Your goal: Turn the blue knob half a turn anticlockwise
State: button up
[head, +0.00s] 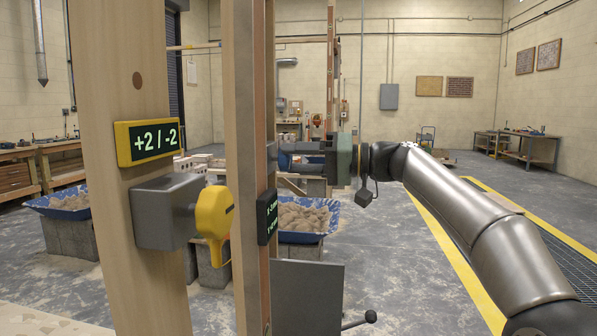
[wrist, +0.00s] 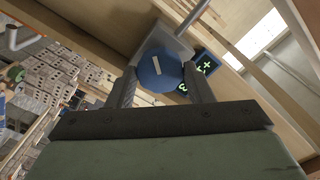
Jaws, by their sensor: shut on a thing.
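The blue knob (wrist: 168,66) is a round blue disc with a short white line on its face. It sits on a grey box (wrist: 166,36) fixed to a wooden board. The white line stands near upright in the wrist view, leaning slightly. My gripper (wrist: 160,72) is shut on the knob, one dark finger at each side. A dark label (wrist: 205,64) with green characters is beside the knob, partly covered by a finger.
A yellow knob (head: 214,222) on a grey box (head: 165,212), under a "+2 / -2" sign (head: 150,141), is on the nearer post. A blue tub (head: 303,236) of mortar stands behind the posts. Open floor lies right, with a yellow-edged grating (head: 535,243).

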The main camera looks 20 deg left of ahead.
jog(key=n+b, duration=0.2)
jog(key=n, duration=0.1)
jog(key=shift+f+n, duration=0.15)
jog(key=shift+n, duration=0.15)
jog(key=shift+n+b, duration=0.65)
jog(key=shift+n, duration=1.25)
jog(key=o, duration=1)
jog(key=shift+d, duration=0.1)
jog(key=w+d, duration=0.1)
jog(key=d, duration=1.6)
jog(key=shift+w+p, duration=0.3)
jog(key=shift+w, duration=0.1)
